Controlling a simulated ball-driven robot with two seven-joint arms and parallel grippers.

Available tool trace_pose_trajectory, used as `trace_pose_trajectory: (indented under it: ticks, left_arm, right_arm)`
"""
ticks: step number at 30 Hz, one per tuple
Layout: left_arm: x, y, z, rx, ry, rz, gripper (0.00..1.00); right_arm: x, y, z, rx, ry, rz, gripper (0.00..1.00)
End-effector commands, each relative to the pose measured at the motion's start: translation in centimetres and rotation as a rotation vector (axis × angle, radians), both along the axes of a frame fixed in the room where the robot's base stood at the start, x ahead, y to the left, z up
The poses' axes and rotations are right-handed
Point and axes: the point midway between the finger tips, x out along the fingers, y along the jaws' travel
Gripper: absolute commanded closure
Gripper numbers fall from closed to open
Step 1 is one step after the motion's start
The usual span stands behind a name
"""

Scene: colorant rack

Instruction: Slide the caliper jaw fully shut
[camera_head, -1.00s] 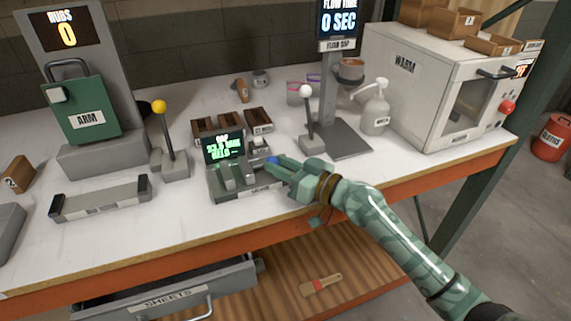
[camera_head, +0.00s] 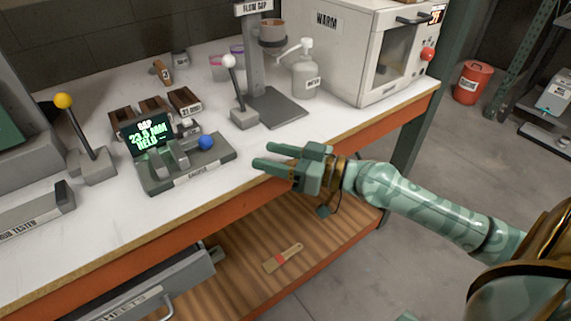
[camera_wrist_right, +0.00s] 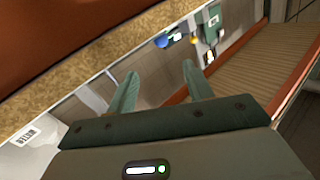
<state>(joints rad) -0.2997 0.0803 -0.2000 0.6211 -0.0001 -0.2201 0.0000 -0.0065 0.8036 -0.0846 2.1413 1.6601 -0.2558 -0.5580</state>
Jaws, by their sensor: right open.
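The caliper (camera_head: 188,172) is a grey-green bench device near the table's front edge. Its small screen (camera_head: 147,140) has green text that seems to read a gap of 23.5 mm. A blue ball knob (camera_head: 206,142) is on the right part of its sliding jaw, left of my right gripper. My right gripper (camera_head: 263,155) is open and empty, apart from the knob, near the front edge. In the right wrist view the two fingers (camera_wrist_right: 160,72) are spread, with the blue knob (camera_wrist_right: 161,41) beyond them. My left gripper does not show.
Brown bins (camera_head: 184,101) stand behind the caliper. A white-knobbed lever (camera_head: 238,100) and a pump bottle (camera_head: 305,75) stand to the right rear, and a yellow-knobbed lever (camera_head: 82,145) to the left.

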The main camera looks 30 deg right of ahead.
Motion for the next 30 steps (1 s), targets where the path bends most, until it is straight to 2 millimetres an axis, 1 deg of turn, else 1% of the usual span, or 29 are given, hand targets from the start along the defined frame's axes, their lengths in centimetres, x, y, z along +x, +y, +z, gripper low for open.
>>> trace_pose_trajectory:
  ticks: [1,3,7,11,17,18,20,24,26,29,30]
  left_arm:
    - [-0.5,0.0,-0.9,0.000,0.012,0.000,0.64]
    - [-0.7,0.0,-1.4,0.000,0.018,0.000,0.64]
    - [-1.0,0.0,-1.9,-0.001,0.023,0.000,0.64]
    - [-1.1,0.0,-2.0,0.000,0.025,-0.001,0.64]
    - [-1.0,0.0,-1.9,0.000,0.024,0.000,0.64]
    - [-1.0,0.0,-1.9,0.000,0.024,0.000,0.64]
    - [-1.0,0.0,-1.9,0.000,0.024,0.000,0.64]
    - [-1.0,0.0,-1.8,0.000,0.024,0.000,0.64]
    - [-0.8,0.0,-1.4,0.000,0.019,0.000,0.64]
    - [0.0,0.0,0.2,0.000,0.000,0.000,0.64]
    - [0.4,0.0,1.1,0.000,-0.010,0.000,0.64]
  right_arm:
    - [-0.8,-0.4,-0.9,-0.004,0.009,0.005,0.48]
    - [-1.5,-1.1,-0.8,0.001,0.008,0.000,0.48]
    - [-2.4,-1.7,-0.4,0.000,0.004,0.001,0.48]
    - [-2.8,-1.9,-0.1,0.000,0.001,0.001,0.48]
    - [-2.8,-2.0,0.0,0.000,-0.002,0.001,0.48]
    - [-2.8,-2.0,0.0,0.000,-0.002,0.001,0.51]
    - [-2.8,-2.0,0.0,0.000,-0.002,0.001,0.68]
    - [-2.8,-2.0,0.1,0.000,-0.003,0.001,0.68]
    - [-2.7,-2.0,1.0,-0.001,-0.013,0.000,0.68]
    - [-2.7,-1.9,4.6,0.011,-0.059,-0.004,0.68]
    - [-2.7,-1.8,6.6,0.024,-0.084,-0.007,0.68]
